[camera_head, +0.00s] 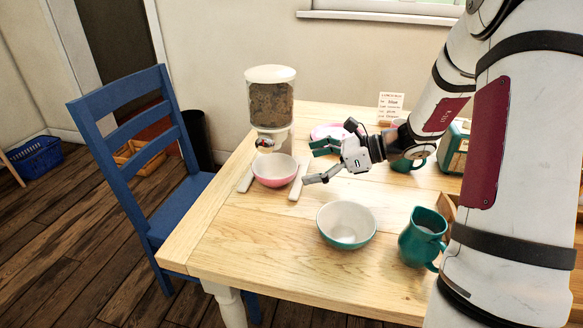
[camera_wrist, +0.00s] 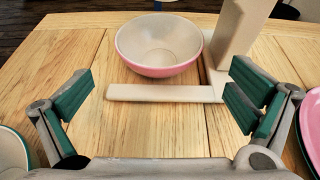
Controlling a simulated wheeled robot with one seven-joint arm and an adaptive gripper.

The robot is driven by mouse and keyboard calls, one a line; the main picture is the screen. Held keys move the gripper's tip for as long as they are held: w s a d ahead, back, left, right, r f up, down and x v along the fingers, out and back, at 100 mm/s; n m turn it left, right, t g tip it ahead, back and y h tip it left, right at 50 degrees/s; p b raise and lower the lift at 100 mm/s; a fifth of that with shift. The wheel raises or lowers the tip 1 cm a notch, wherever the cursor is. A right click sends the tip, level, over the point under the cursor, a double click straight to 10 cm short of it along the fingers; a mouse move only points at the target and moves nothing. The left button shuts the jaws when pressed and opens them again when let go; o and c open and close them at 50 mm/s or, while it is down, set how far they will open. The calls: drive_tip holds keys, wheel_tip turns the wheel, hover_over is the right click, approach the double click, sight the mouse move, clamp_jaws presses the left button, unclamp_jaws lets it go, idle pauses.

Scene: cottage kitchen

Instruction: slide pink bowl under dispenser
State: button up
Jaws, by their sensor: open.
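The pink bowl (camera_head: 274,171) stands upright on the wooden table, between the two pale feet of the dispenser's stand, below and slightly in front of its spout. The dispenser (camera_head: 270,96) is a clear container of brown dry food with a white lid. My gripper (camera_head: 308,165) is open and empty, to the right of the pink bowl and apart from it. In the wrist view the pink bowl (camera_wrist: 159,44) is ahead of my open gripper (camera_wrist: 155,96), with a pale foot (camera_wrist: 165,93) of the stand between them.
A green bowl (camera_head: 346,224) and a green pitcher (camera_head: 422,237) stand at the table's front right. A pink plate (camera_head: 329,132), a green mug (camera_head: 408,163) and a small sign (camera_head: 390,107) are behind my gripper. A blue chair (camera_head: 140,150) is at the left. The table's front left is clear.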

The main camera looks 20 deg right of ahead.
drive_tip(key=shift+v, duration=1.6)
